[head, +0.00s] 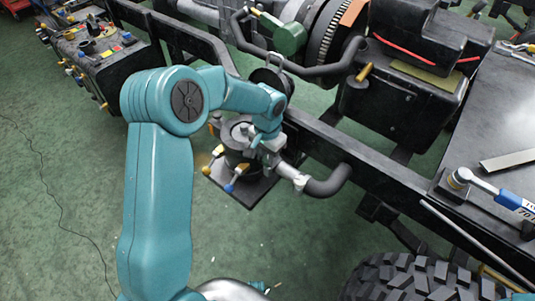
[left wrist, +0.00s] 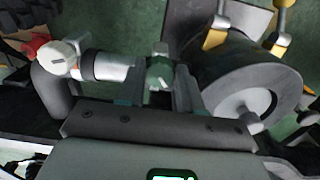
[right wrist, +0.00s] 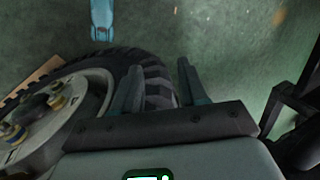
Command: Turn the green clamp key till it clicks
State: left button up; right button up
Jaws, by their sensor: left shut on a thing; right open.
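The green clamp key (left wrist: 159,72) sits between the two fingers of my left gripper (left wrist: 158,92) in the left wrist view. The fingers are shut on it. It is at the end of a silver pipe section (left wrist: 105,66), beside a dark round canister (left wrist: 245,75). In the head view my left gripper (head: 268,143) is down at the pipe beside the chassis rail, and the wrist and fingers largely hide the key. My right gripper (right wrist: 160,90) is open and empty in the right wrist view, with its fingers apart over a tyre and green floor.
A dark curved hose (head: 330,182) runs from the silver pipe to the black chassis rail (head: 395,182). A big tyre (head: 420,280) stands at the lower right. A torque wrench (head: 490,187) lies on the right deck. Green floor is open at left.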

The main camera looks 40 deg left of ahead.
aim_at(267, 159)
pick_arm(q)
jog(key=shift+m+p, duration=0.35)
jog(key=shift+m, duration=1.15)
jog(key=o, duration=1)
jog(key=shift+o, duration=0.2)
notch_tip(267, 159, up, 16)
jog(key=p, duration=0.2)
jog(key=shift+r, duration=0.25)
